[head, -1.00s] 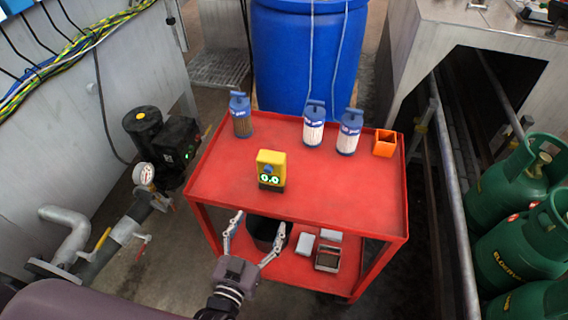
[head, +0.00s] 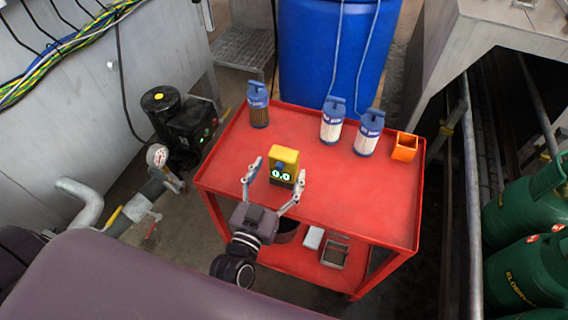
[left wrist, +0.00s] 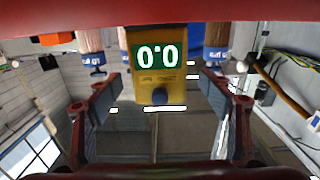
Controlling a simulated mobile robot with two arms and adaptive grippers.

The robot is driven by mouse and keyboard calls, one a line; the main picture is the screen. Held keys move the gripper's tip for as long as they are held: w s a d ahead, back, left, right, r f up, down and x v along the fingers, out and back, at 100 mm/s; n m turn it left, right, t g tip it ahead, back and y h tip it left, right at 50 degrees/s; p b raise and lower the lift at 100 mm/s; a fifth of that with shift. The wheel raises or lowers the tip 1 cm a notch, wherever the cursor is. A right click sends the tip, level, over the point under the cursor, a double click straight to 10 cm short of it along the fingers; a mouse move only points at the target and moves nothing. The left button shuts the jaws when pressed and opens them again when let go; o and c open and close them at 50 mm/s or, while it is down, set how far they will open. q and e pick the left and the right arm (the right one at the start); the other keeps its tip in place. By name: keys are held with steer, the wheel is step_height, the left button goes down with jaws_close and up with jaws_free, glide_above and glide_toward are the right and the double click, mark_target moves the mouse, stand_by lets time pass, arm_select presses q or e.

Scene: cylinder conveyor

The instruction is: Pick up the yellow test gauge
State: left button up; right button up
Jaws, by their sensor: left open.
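The yellow test gauge (head: 284,163) stands upright near the front left part of the red cart's top (head: 330,184). Its lit display reads 0.0. My left gripper (head: 276,179) is open, with one finger to the left of the gauge and one to the right. Neither finger visibly touches it in the left wrist view (left wrist: 162,95). My right gripper is not in view.
Blue-capped filter cartridges (head: 258,106) (head: 332,122) (head: 369,134) and an orange open box (head: 404,147) stand along the back of the cart. A blue barrel (head: 335,60) stands behind it. Green gas cylinders (head: 528,210) are at the right. A pump (head: 180,125) is at the left.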

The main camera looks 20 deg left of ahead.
arm_select(q)
steer(key=w, duration=0.2)
steer(key=shift+w+d, duration=0.1)
steer(key=shift+w, duration=0.6)
steer(key=shift+w+f, duration=0.1)
steer(key=c, duration=1.2)
steer(key=shift+c, duration=1.4)
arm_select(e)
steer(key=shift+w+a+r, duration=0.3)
